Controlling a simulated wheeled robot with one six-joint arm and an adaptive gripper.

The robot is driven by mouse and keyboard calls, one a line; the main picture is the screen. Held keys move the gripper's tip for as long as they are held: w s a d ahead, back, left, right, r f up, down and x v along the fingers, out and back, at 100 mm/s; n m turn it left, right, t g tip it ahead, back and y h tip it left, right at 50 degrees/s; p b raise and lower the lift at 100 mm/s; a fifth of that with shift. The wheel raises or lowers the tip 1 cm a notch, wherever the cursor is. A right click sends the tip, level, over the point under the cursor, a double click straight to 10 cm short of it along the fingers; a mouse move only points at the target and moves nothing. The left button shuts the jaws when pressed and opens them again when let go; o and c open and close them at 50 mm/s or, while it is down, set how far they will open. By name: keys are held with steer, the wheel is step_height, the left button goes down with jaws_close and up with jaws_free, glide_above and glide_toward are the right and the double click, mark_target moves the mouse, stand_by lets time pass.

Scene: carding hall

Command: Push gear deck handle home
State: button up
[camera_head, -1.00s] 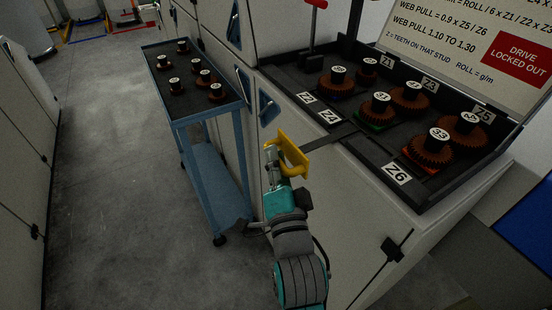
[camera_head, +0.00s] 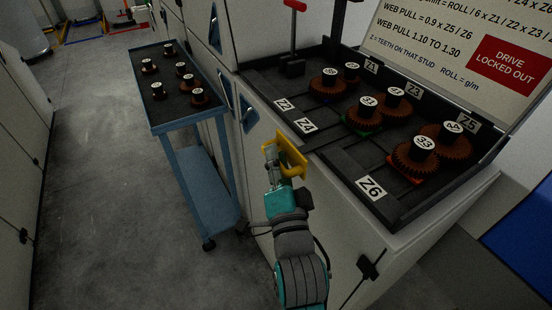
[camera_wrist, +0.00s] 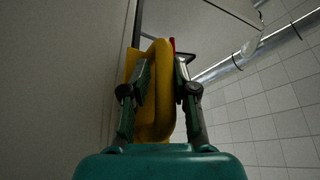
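The yellow handle (camera_head: 291,154) stands at the front edge of the dark gear deck (camera_head: 340,178), near the Z4 label. Only a short stretch between handle and deck shows, so any remaining gap is hard to judge. My gripper (camera_head: 273,158) is at the handle from the front left. In the wrist view my gripper (camera_wrist: 162,78) has one finger on each side of the yellow handle (camera_wrist: 158,100) and looks closed on it; the exact contact is partly hidden. Several brown gears with numbered black hubs, such as gear 33 (camera_head: 416,157), sit on the deck.
A blue cart (camera_head: 180,125) carrying several gears stands left of the white cabinet (camera_head: 315,215). A red-topped lever (camera_head: 293,35) rises at the deck's back left. A sign panel (camera_head: 455,50) reads "DRIVE LOCKED OUT". Grey floor (camera_head: 95,150) is clear at left.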

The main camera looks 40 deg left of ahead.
steer(key=v, duration=1.2)
stand_by(0.5)
steer(key=s+d+f+t+h, duration=0.15)
steer(key=d+f+h, duration=0.25)
steer(key=d+f, duration=0.6)
steer(key=s+d+f+t+h, duration=0.1)
steer(key=s+d+f+h, duration=0.3)
steer(key=d, duration=0.9)
steer(key=s+d+f+n+g+h, duration=0.1)
steer(key=s+d+f+h, duration=0.1)
steer(key=s+d, duration=0.4)
steer(key=s+d+f+n+h, duration=0.1)
steer(key=s+d+f+h, duration=0.2)
steer(key=s, duration=0.8)
steer(key=d+h, duration=0.2)
steer(key=d, duration=0.2)
steer(key=shift+g, duration=0.35)
